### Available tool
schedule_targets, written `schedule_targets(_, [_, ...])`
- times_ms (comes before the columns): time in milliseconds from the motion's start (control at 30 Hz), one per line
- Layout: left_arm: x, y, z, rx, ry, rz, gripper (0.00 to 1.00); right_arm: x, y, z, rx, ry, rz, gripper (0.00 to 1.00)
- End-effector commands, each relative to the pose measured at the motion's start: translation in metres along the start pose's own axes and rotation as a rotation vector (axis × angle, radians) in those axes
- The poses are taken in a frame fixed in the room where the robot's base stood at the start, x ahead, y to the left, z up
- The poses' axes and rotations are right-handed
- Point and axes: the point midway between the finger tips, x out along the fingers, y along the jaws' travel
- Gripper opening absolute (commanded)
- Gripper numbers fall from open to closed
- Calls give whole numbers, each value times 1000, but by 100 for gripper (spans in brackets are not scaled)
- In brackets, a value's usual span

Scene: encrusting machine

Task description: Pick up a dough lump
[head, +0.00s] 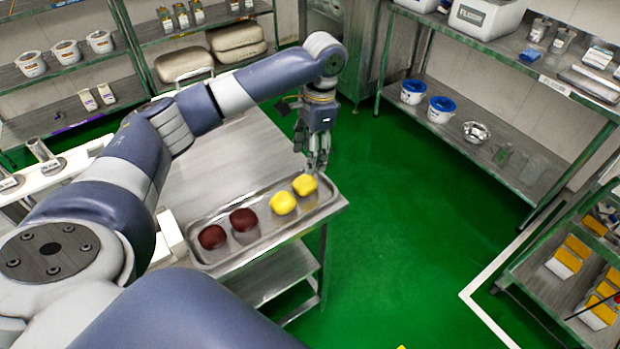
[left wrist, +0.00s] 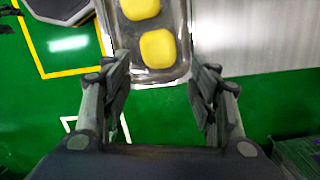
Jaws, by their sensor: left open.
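Two yellow dough lumps sit at the right end of a metal tray (head: 330,196): the end one (head: 304,185) and its neighbour (head: 283,203). Two dark red-brown lumps, one (head: 243,219) and another (head: 212,237), lie on the left part of the tray. My left gripper (head: 317,170) hangs fingers-down just above and behind the end yellow lump, open and empty. In the left wrist view the end yellow lump (left wrist: 158,48) lies ahead, between and beyond the open fingers (left wrist: 165,90). The right gripper is not in view.
The tray rests on a metal table (head: 220,160) with a lower shelf (head: 275,275). Racks with tubs stand at the back left; a shelf with blue-lidded buckets (head: 441,109) stands at the right. The green floor between is clear.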

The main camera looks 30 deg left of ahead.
Motion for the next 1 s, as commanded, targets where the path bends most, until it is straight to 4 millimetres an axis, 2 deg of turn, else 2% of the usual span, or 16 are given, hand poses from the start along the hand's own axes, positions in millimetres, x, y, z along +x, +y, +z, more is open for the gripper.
schedule_targets(33, [10,1,2,0,-5,2,54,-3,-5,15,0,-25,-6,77])
schedule_targets(100, [20,0,1,-1,-3,1,54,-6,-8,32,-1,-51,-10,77])
schedule_targets(200, [31,0,0,-1,-2,0,54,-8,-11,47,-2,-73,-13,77])
schedule_targets(267, [35,0,0,-1,0,-1,54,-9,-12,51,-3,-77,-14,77])
schedule_targets(367, [42,1,1,0,-1,0,54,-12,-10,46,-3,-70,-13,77])
schedule_targets(600, [77,2,1,0,-2,0,54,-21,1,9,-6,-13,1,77])
schedule_targets(667, [83,2,1,1,-1,-1,54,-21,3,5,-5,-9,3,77])
schedule_targets(933, [89,2,0,1,2,-2,54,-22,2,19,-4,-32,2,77])
schedule_targets(967, [89,2,0,1,2,-2,52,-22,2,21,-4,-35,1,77])
schedule_targets(1000, [89,2,0,1,2,-2,43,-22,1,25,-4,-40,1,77])
